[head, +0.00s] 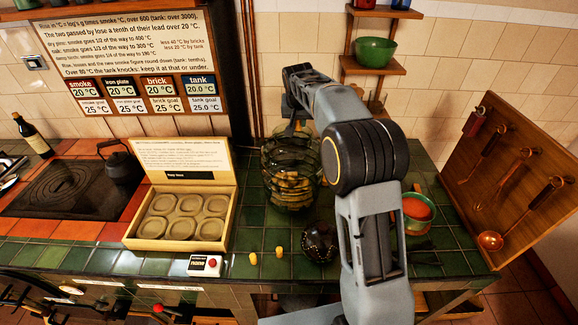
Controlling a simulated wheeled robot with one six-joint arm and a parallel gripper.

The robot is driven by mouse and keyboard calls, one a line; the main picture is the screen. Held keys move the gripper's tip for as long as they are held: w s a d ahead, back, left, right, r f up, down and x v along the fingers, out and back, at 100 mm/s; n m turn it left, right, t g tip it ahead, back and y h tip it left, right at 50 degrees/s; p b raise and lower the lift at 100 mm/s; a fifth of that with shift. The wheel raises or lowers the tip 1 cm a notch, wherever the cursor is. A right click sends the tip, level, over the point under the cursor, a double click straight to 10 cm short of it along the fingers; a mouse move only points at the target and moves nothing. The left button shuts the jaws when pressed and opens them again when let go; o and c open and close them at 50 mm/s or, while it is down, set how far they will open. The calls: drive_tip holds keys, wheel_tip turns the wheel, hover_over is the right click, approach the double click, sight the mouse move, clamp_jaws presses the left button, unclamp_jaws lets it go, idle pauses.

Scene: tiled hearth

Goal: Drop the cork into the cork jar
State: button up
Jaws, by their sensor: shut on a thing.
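The cork jar (291,178) is a wide, see-through jar on the green tiled counter, with several light brown corks in it. My gripper (294,128) points down at the jar's top, at the far side of the counter. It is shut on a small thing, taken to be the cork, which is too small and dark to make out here. I cannot tell whether the fingers are over the mouth or inside the rim. My forearm passes in front of the counter to the right of the jar.
A yellow box with round moulds (183,217) stands left of the jar. Two small yellow pieces (279,252) and a dark round pot (319,243) are at the front. A bowl with orange contents (417,209) is right of my arm.

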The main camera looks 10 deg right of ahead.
drive_tip(key=shift+f+b, duration=0.45)
drive_tip(key=shift+f, duration=0.6)
drive_tip(key=o, duration=1)
drive_tip(key=b+v, duration=0.1)
drive_tip(key=v, duration=1.3)
drive_tip(key=shift+a+b, duration=0.1)
drive_tip(key=shift+b, duration=0.3)
